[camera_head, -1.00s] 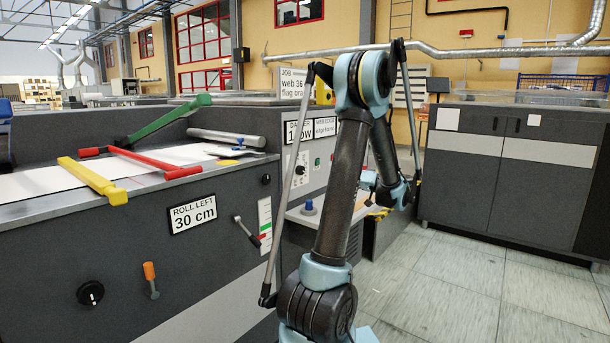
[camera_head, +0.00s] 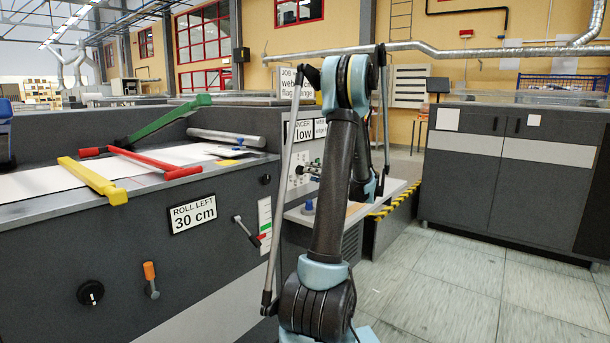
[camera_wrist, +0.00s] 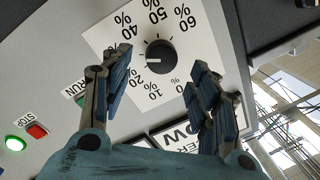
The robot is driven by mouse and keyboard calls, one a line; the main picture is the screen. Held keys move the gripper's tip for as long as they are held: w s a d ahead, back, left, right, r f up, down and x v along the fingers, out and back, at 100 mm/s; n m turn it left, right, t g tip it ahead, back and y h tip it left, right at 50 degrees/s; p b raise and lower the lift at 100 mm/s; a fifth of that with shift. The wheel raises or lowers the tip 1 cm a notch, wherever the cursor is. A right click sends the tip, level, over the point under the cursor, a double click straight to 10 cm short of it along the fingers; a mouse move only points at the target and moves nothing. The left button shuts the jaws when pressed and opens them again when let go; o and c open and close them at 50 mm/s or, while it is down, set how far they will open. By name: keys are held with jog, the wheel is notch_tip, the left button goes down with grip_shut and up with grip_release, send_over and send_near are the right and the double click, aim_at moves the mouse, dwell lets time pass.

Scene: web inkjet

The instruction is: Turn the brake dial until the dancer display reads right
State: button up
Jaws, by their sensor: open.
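The brake dial (camera_wrist: 160,57) is a round black knob on a white scale plate marked in percent, upside down in the wrist view. Its white pointer points to the picture's left, toward a part of the scale hidden by a finger. My gripper (camera_wrist: 158,68) is open, with one finger on each side of the dial in the picture; I cannot tell whether either touches it. The dancer display (camera_head: 303,131) reads "low" in the head view, partly hidden by my arm. It also shows upside down in the wrist view (camera_wrist: 180,136), partly covered by my gripper.
A green button (camera_wrist: 15,143) and a red stop button (camera_wrist: 37,130) sit on the same panel. A shelf with a blue knob (camera_head: 308,207) juts out below. A "ROLL LEFT 30 cm" sign (camera_head: 192,214) is on the machine. Open floor (camera_head: 450,285) lies right.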

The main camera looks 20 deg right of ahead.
aim_at(300, 170)
jog(key=shift+x, duration=2.1)
jog(key=c, duration=1.1)
